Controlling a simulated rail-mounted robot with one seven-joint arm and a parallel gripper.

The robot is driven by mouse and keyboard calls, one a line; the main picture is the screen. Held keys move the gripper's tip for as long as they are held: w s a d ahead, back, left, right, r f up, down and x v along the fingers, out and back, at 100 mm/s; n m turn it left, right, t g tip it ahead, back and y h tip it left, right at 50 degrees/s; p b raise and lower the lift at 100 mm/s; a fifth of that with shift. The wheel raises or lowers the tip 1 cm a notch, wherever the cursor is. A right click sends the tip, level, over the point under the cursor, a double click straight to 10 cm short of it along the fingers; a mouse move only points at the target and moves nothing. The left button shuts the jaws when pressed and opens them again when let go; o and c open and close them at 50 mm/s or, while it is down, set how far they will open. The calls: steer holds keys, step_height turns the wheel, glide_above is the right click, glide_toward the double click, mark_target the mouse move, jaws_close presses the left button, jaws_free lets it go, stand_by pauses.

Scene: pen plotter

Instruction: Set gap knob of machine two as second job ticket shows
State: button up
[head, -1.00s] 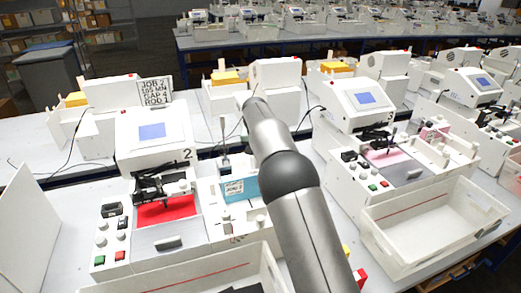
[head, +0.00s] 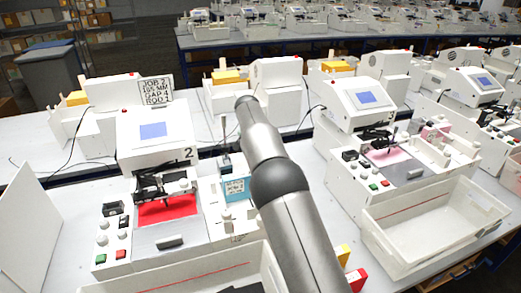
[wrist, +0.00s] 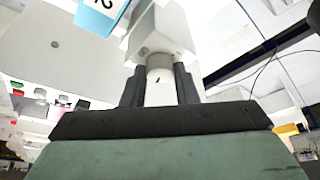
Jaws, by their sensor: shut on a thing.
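Machine two (head: 160,120), marked with a 2, stands left of centre in the head view, with a blue screen and a red work area. The job ticket (head: 157,90) behind it reads JOB 2, 185 MM, GAP 4, ROD 1. In the wrist view my gripper (wrist: 160,88) is shut on a round white knob (wrist: 159,70) with a small dark mark on its face. I cannot read a scale or label by this knob. In the head view my arm hides the gripper and this knob.
A light blue card (head: 235,188) is at machine two's right side. Small white knobs and buttons (head: 121,254) sit at its left front. An open white bin (head: 435,225) stands in front of machine three (head: 360,95). A white panel (head: 25,225) stands at the left.

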steer(key=o, duration=1)
steer(key=shift+r, duration=0.15)
steer(key=b+v, duration=0.2)
steer(key=v, duration=1.5)
steer(key=shift+r, duration=0.1)
